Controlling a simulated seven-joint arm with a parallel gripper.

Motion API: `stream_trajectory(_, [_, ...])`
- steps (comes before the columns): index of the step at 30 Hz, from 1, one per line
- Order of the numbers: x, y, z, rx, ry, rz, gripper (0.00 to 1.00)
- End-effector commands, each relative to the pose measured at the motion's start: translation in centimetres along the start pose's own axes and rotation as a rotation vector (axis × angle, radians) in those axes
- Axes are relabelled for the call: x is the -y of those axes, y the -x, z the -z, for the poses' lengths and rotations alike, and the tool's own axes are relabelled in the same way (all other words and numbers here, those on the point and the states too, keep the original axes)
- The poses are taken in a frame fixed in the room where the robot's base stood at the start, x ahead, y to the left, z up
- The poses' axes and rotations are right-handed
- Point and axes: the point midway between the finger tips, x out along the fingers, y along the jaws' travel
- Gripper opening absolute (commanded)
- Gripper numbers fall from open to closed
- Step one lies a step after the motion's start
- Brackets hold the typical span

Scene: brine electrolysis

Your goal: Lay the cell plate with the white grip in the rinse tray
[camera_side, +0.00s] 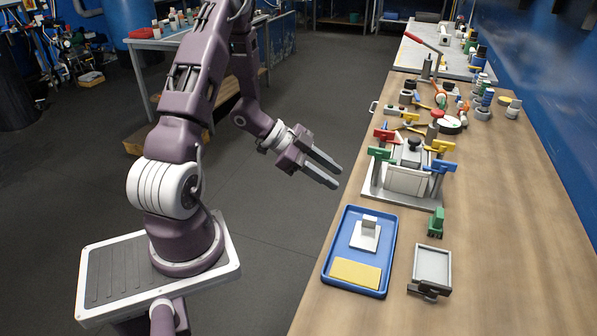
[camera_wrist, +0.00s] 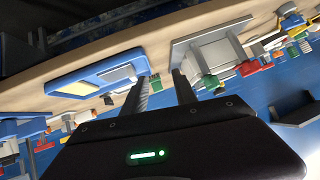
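A pale plate (camera_side: 364,237) with a whitish block-shaped grip (camera_side: 370,222) on it lies in the blue rinse tray (camera_side: 340,237), toward the tray's far half. In the wrist view the tray (camera_wrist: 62,88) and the pale plate (camera_wrist: 117,74) show beyond my left finger. My gripper (camera_side: 337,175) is open and empty, with its two fingers apart. It is in the air left of the table edge, clear of the tray. In the wrist view, nothing is between the fingertips (camera_wrist: 162,77).
A yellow pad (camera_side: 355,274) lies in the tray's near end. Behind stands the cell (camera_side: 406,180) with red, green, blue and yellow handles around it. A green piece (camera_side: 436,224) and a grey shallow holder (camera_side: 432,264) with a dark clamp sit right of the tray.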

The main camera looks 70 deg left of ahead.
Motion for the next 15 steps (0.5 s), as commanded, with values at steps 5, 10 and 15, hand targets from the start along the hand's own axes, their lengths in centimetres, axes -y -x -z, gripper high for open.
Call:
stream_trajectory(5, [6.1,4.3,7.7,0.352,-0.049,0.404,0.34])
stream_trajectory(10, [-0.8,12.5,14.6,0.462,0.243,0.631,0.34])
stream_trajectory(15, [-14.0,16.7,15.9,0.461,0.541,0.470,0.34])
